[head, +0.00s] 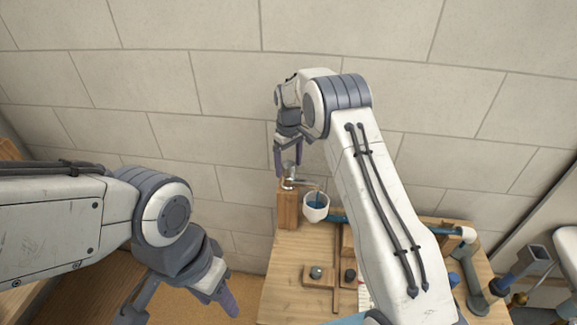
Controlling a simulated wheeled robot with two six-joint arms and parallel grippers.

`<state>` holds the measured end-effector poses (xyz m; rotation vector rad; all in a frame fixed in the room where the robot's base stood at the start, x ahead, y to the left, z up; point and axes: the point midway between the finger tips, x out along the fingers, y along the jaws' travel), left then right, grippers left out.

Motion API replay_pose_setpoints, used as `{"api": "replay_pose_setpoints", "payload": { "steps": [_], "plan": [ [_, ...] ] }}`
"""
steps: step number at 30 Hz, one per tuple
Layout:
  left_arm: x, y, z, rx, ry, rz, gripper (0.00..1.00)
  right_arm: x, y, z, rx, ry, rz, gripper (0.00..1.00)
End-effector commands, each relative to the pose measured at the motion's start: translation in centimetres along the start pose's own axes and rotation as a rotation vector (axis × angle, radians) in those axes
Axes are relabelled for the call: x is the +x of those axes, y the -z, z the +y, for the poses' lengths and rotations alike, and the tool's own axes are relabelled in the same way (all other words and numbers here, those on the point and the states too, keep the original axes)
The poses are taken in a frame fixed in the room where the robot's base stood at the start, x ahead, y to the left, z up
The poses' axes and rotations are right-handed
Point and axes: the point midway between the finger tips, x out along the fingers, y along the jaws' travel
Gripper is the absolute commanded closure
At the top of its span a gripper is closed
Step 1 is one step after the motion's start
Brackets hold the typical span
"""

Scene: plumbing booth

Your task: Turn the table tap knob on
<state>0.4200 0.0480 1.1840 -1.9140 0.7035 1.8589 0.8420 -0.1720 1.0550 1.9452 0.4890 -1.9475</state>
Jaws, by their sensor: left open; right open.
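A small silver tap (294,183) is mounted on a wooden post (287,208) at the table's back left corner. My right gripper (287,168) reaches over from the right and points down at the top of the tap. Its fingers are open around or just beside the tap's upper part; I cannot tell whether they touch it. The knob itself is mostly hidden by the fingers. My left gripper (186,306) is open and empty, low at the left, away from the tap and off the table's left side.
The wooden table (285,265) carries wooden pieces, a small round metal part (316,271) and blue pipe parts (467,267). A tiled wall (230,90) stands close behind. My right arm hides the table's middle.

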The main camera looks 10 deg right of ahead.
Motion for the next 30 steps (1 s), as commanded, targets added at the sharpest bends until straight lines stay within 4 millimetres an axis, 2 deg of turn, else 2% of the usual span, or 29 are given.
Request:
{"api": "replay_pose_setpoints", "payload": {
  "steps": [7, 12, 15, 19, 30],
  "plan": [
    [1.8, -0.1, -0.1, 0.0, 0.0, 0.0, 0.5, -4.5, 0.1, 0.1, 0.0, -0.004, 0.007, 0.1],
    [2.3, -0.1, -0.2, 0.001, 0.0, 0.0, 0.5, -7.7, 0.1, 0.1, 0.0, -0.003, 0.006, 0.1],
    [2.4, -0.1, -0.2, 0.001, 0.0, 0.0, 0.5, -8.8, 0.1, 0.1, 0.0, -0.002, 0.005, 0.1],
    [2.4, -0.1, -0.2, 0.001, 0.0, 0.0, 0.5, -9.6, 0.1, 0.1, 0.0, -0.002, 0.003, 0.1],
    [2.4, -0.1, -0.2, 0.001, 0.0, 0.0, 0.5, -10.0, 0.0, -0.5, -0.003, -0.001, 0.004, 0.1]
  ]
}}
